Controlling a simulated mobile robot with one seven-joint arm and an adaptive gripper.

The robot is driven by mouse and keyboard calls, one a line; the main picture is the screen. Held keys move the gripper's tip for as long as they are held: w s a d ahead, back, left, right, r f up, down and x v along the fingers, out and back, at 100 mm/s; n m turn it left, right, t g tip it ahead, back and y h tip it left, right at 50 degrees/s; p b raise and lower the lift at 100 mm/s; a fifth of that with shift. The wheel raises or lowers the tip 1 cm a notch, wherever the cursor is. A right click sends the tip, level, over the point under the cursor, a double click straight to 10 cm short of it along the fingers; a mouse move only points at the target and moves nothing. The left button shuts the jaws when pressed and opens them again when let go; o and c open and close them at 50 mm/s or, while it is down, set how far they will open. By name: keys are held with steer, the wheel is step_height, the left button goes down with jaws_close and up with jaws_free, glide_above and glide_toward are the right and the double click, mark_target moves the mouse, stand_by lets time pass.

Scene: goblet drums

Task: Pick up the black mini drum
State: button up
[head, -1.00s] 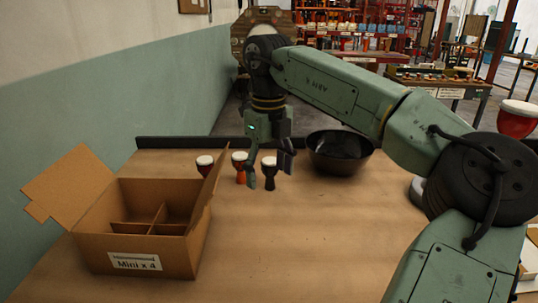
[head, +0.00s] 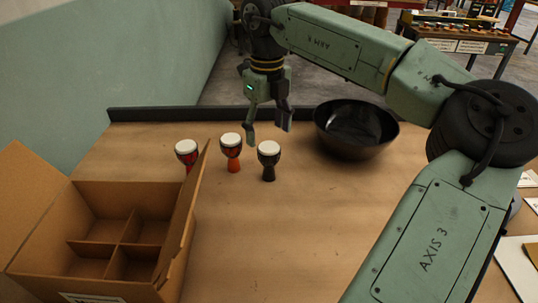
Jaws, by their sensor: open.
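The black mini drum (head: 269,165) stands upright on the table, with a white head and a dark body. It is the rightmost of three small drums. A red mini drum (head: 232,158) stands just left of it, and another red mini drum (head: 187,152) stands further left, its lower part hidden by the box flap. My gripper (head: 268,134) is open and empty, pointing down. In the picture it is just above and behind the black drum, apart from it, with its fingers spread to either side.
An open cardboard box (head: 75,195) with empty compartments stands at the front left, its right flap raised near the drums. A black bowl (head: 355,135) sits right of my gripper. The table (head: 290,240) is clear in front of the black drum.

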mark_target(268, 146)
steer(key=shift+w+f+p, duration=0.2)
steer(key=shift+f+p, duration=0.25)
steer(key=shift+f, duration=1.2)
steer(key=shift+w+f+p, duration=0.2)
steer(key=shift+f+p, duration=0.2)
steer(key=shift+f, duration=1.2)
steer(key=c, duration=1.3)
